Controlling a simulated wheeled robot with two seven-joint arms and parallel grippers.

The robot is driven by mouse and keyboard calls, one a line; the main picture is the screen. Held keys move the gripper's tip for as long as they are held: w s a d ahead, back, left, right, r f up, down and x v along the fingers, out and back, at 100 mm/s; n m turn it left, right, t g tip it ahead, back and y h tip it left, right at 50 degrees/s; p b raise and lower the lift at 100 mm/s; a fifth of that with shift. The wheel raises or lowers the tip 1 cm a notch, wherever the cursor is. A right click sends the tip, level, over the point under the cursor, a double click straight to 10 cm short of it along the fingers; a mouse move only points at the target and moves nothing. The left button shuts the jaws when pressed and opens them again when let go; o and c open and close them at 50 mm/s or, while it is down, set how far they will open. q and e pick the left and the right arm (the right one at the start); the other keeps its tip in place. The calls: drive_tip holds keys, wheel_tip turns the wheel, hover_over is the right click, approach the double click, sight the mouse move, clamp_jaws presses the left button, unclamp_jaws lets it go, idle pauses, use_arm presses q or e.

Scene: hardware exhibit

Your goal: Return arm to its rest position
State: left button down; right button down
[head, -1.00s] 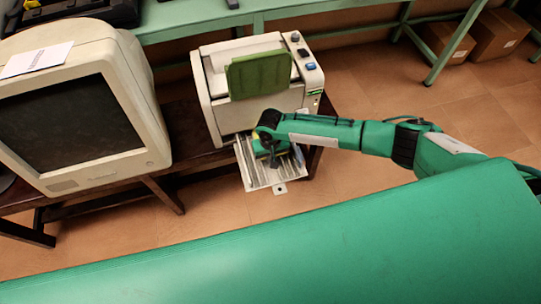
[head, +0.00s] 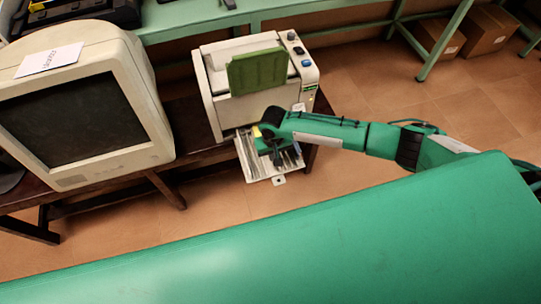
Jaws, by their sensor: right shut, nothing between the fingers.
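My right arm reaches in from the right edge. Its gripper (head: 279,158) is shut and empty, over the pulled-out tray (head: 258,172) at the front of a white printer-like machine (head: 225,106). The arm's wrist hides part of the tray, and I cannot tell whether the fingers touch it. A green panel (head: 258,71) stands up on the machine's top. My left gripper is not in view.
A bulky beige monitor (head: 150,100) stands left of the machine on a dark wooden table (head: 200,157). A green bench (head: 205,22) runs behind. Cardboard boxes (head: 487,30) sit at the upper right. Tiled floor (head: 390,80) is open at the right.

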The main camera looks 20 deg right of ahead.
wheel_tip(320, 180, up, 6)
drive_tip(key=shift+w+d+f, duration=0.1)
